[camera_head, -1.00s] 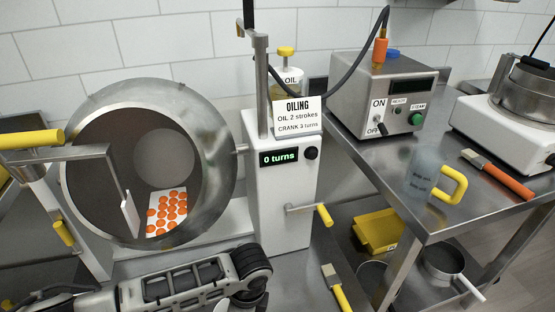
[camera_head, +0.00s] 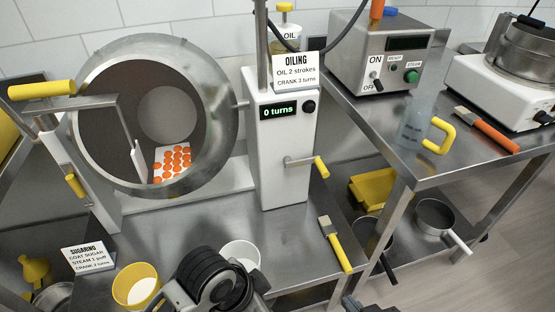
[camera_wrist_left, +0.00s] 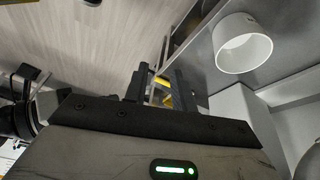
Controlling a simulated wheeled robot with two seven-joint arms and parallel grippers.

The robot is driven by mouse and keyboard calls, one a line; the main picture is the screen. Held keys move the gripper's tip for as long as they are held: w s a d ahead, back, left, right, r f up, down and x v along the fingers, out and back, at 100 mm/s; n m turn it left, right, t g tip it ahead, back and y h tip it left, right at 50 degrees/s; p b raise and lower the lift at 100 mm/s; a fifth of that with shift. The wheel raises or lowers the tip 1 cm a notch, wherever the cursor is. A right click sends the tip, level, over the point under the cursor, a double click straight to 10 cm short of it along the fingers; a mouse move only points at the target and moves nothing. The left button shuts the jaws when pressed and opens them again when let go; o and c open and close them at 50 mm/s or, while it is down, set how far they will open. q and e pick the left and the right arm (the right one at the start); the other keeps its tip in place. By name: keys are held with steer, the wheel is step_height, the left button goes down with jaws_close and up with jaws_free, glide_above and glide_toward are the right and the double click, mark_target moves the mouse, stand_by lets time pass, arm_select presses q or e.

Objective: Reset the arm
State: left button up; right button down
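A dark, ribbed arm part of mine (camera_head: 215,280) is at the bottom middle of the head view, in front of the white cup; no fingers of the left gripper can be made out there. In the left wrist view the two dark fingers of my left gripper (camera_wrist_left: 160,88) stand apart, with a gap and nothing held between them. A white cup (camera_wrist_left: 243,45) is beside them, not touching. A small dark part at the bottom edge of the head view looks like my right gripper (camera_head: 372,306); its fingers are too cut off to read.
The drum (camera_head: 205,75) holds orange gummies (camera_head: 172,162). The white oiling unit (camera_head: 285,150) reads 0 turns. A jug (camera_head: 415,125) sits on the right table.

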arm_select(q)
steer(key=s+a+r+n+t+y, duration=0.1)
steer(key=s+a+n+y, duration=0.15)
steer(key=a+n, duration=0.4)
steer(key=s+a+r+n+t+y, duration=0.1)
steer(key=s+a+r+n, duration=0.2)
steer(key=a, duration=0.7)
steer(key=w+d+f+t+h, duration=0.3)
steer(key=w+d+f+t, duration=0.2)
steer(key=f+t, duration=0.2)
steer(key=shift+w+d+m, duration=0.15)
steer(key=shift+d+m, duration=0.05)
steer(key=shift+m, duration=0.15)
